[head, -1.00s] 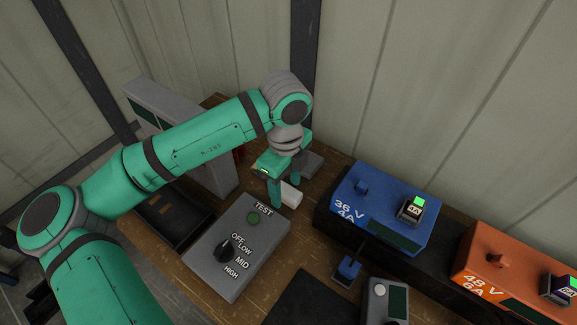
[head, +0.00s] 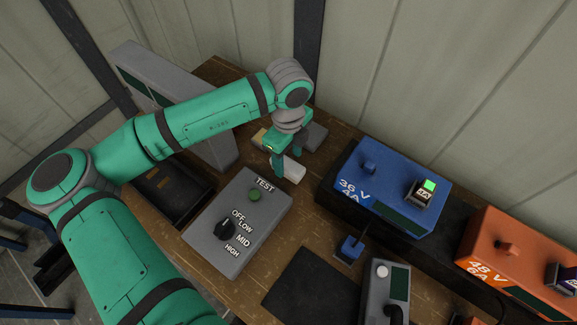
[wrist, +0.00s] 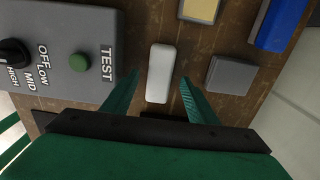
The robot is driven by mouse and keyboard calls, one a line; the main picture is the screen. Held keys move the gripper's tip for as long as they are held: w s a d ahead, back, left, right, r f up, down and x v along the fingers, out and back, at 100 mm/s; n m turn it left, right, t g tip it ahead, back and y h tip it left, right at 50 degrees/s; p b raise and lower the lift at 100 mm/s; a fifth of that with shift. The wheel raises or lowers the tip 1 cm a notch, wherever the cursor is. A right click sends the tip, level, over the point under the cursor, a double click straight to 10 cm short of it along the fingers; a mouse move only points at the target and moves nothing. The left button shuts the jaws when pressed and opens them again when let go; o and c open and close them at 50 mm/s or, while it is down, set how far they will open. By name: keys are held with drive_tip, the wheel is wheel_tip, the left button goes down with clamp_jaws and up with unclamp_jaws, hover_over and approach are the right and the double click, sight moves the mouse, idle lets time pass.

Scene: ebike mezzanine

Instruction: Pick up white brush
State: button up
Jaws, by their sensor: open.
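The white brush (wrist: 160,73) shows in the wrist view as a pale, rounded block lying on the wooden bench. In the head view the brush (head: 293,171) lies just beyond the grey test box, partly hidden by my gripper. My gripper (head: 287,165) points down over it and is open. In the wrist view the fingers of my gripper (wrist: 159,82) stand either side of the brush, with a gap on each side. I cannot tell the exact height of the fingertips above the bench.
The grey test box (wrist: 75,60) is close to the left of the brush in the wrist view. A grey block (wrist: 228,75) lies to the right, and a yellow-topped block (wrist: 200,9) above. A blue charger (head: 385,195) and an orange charger (head: 515,255) stand further right.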

sight(288, 163)
drive_tip(key=shift+a+f, duration=0.15)
drive_tip(key=shift+f, duration=1.55)
drive_tip(key=c, duration=1.2)
drive_tip(key=shift+o, duration=0.2)
drive_tip(key=shift+r, duration=0.15)
